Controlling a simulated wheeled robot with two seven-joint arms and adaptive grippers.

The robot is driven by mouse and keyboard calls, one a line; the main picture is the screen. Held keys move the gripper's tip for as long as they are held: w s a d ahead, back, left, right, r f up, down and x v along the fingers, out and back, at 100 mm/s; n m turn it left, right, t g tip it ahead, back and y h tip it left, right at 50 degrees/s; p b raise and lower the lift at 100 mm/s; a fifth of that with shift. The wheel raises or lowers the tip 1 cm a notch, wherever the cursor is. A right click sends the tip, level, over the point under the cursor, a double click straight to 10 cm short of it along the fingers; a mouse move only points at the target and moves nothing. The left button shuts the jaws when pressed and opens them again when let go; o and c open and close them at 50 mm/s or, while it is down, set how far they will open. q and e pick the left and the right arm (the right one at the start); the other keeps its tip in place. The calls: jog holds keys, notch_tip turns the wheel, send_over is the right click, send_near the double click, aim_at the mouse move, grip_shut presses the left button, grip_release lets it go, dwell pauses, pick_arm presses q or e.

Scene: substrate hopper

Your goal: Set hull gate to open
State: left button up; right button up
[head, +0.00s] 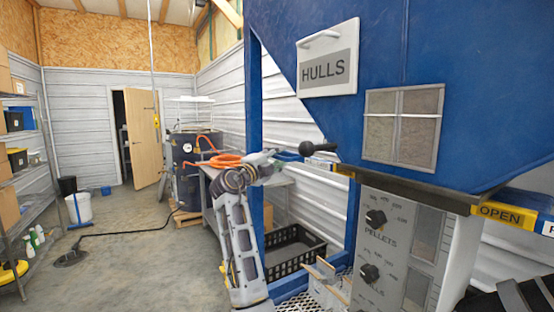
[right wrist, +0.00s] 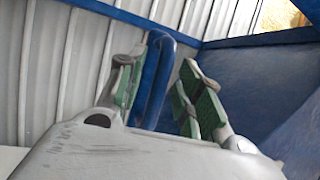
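The blue hopper (head: 400,50) fills the upper right of the head view and bears a HULLS sign (head: 328,70). A yellow OPEN label (head: 506,214) sits at the right end of the dark gate rail (head: 410,187). My left gripper is out of view.
A control panel (head: 390,245) with PELLETS and HULLS dials hangs below the rail. A blue post (head: 254,110) stands behind my gripper. A black crate (head: 290,250) lies below, left of the panel. A metal bench (head: 212,210) stands behind my arm. Open floor (head: 130,265) lies at left.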

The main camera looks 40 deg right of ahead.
jog(key=shift+s, duration=0.15)
jog(key=v, duration=1.2)
jog(key=shift+n, duration=0.3)
dwell(0.5)
